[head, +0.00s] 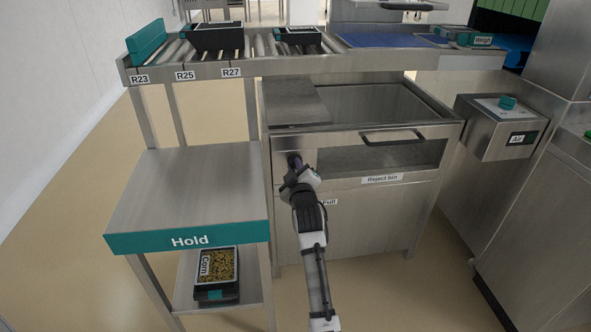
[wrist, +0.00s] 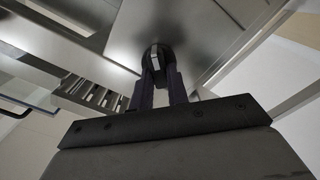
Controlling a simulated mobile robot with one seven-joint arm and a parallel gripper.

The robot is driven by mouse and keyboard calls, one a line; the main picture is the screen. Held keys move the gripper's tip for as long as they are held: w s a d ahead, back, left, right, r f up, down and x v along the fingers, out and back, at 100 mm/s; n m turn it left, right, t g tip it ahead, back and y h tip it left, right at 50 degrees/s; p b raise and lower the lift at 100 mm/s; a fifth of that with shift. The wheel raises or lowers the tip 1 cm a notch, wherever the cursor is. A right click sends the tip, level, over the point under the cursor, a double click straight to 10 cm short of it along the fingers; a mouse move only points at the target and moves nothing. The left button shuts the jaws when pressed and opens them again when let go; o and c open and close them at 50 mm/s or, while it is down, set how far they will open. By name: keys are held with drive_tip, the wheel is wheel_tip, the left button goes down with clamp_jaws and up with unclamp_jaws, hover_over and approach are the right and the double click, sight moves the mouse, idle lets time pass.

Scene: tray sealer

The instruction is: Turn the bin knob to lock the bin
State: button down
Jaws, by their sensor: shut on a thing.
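The reject bin (head: 350,215) is a steel cabinet with a "Reject bin" label, a window and a black bar handle (head: 392,137) on its front. My gripper (head: 294,160) is at the upper left of the bin front. In the wrist view my gripper (wrist: 159,88) has its two fingers shut on the bin knob (wrist: 154,56), a dark round knob with a pale stripe on a steel face. In the head view my gripper and arm hide the knob.
The Hold table (head: 190,190) stands left of the bin, with a Corn tray (head: 216,268) on its lower shelf. A roller conveyor (head: 185,72) with trays runs behind. The Air box (head: 500,127) with a teal knob is at the right. Open floor lies in front.

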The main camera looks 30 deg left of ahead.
idle(0.3)
drive_tip(key=c, duration=1.4)
unclamp_jaws()
drive_tip(key=shift+o, duration=0.2)
drive_tip(key=shift+s+d, duration=0.1)
drive_tip(key=shift+s, duration=0.05)
